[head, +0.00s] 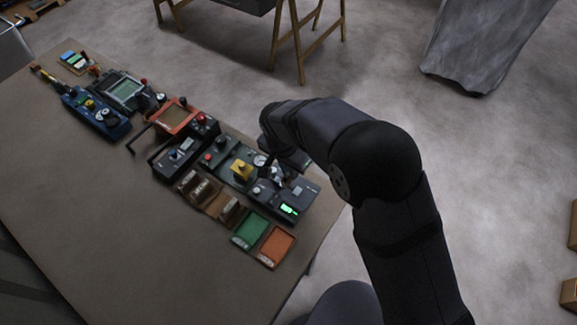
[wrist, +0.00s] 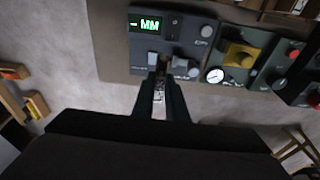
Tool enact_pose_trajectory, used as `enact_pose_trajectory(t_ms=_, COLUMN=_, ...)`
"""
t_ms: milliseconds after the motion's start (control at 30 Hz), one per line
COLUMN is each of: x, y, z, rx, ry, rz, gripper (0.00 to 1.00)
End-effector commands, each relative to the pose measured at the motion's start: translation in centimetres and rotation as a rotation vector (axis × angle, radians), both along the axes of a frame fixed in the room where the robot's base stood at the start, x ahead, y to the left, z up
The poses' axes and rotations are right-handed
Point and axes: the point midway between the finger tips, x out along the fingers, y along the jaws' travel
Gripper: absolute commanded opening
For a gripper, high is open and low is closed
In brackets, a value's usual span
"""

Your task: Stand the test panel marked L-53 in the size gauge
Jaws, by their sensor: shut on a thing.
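My gripper (wrist: 160,88) is shut on a thin pale panel (wrist: 158,98), seen nearly edge-on between the fingers; its marking cannot be read. The size gauge appears to be the dark unit with a green display, lit "-- MM" (wrist: 150,25), which also shows in the head view (head: 300,195). The fingertips are at the gauge's near edge in the wrist view, by two small grey blocks. I cannot tell whether the panel touches the gauge. In the head view my arm hides the fingers and the held panel.
A brown rack (head: 214,207) holds several labelled panels, with a gap between them. A green tray (head: 250,229) and an orange tray (head: 276,246) lie nearby. A dial and a yellow block (head: 241,170) adjoin the gauge. Other instruments line the bench; its near-left top (head: 130,240) is bare.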

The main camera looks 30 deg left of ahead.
Motion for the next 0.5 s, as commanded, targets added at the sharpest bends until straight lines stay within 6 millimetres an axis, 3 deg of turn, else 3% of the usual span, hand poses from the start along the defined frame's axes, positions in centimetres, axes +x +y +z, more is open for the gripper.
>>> enact_pose_trajectory(t_ms=133, x=0.26, y=0.96, z=-0.03, rx=-0.003, ry=-0.019, rz=0.024, gripper=0.00)
enact_pose_trajectory(t_ms=500, x=0.28, y=0.86, z=-0.34, rx=-0.003, ry=-0.034, rz=0.025, gripper=0.00)
